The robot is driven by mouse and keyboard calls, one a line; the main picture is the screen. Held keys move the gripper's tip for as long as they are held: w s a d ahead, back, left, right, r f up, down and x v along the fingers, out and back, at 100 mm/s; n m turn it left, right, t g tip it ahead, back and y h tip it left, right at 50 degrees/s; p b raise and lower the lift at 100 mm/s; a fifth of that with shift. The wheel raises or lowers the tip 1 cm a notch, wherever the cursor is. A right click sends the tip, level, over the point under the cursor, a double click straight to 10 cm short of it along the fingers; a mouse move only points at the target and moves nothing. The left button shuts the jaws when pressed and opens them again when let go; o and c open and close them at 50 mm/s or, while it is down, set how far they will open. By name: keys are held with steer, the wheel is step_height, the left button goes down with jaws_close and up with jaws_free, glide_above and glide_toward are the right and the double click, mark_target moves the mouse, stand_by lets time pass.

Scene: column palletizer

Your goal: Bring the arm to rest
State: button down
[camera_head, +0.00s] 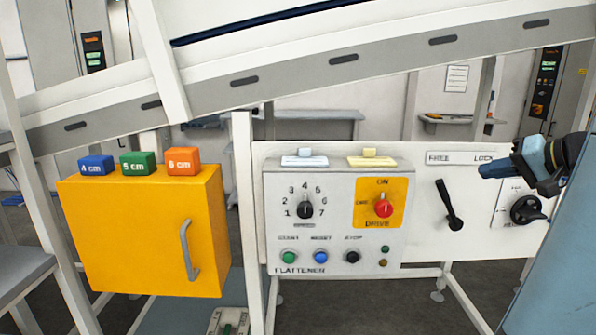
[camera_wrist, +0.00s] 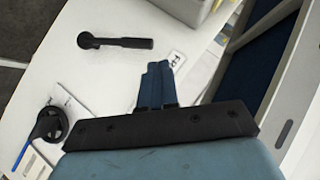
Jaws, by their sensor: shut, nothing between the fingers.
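My gripper (camera_head: 498,171) is at the right side of the head view, in front of the white panel and pointing left. It is blue and black, with its fingers together and nothing between them. In the wrist view the shut fingers (camera_wrist: 156,85) show at the middle, above the white panel. The black lever (camera_head: 449,206) under the FREE/LOCK label hangs down and a little right. It stands apart from the fingers in the wrist view (camera_wrist: 115,42). The black round knob (camera_head: 527,209) sits below my gripper.
The flattener control box (camera_head: 333,255) with dials and buttons stands left of the lever. A yellow cabinet (camera_head: 140,245) carries blue, green and orange blocks. A sloped conveyor (camera_head: 300,72) crosses above. Free space lies in front of the panel.

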steer(key=s+a+f+n+g+h, duration=0.2)
steer(key=s+a, duration=0.3)
steer(key=a, duration=0.6)
steer(key=s+a+f+n+g+h, duration=0.3)
steer(key=s+a, duration=0.3)
steer(key=a, duration=0.5)
steer(key=shift+a+n+g, duration=0.3)
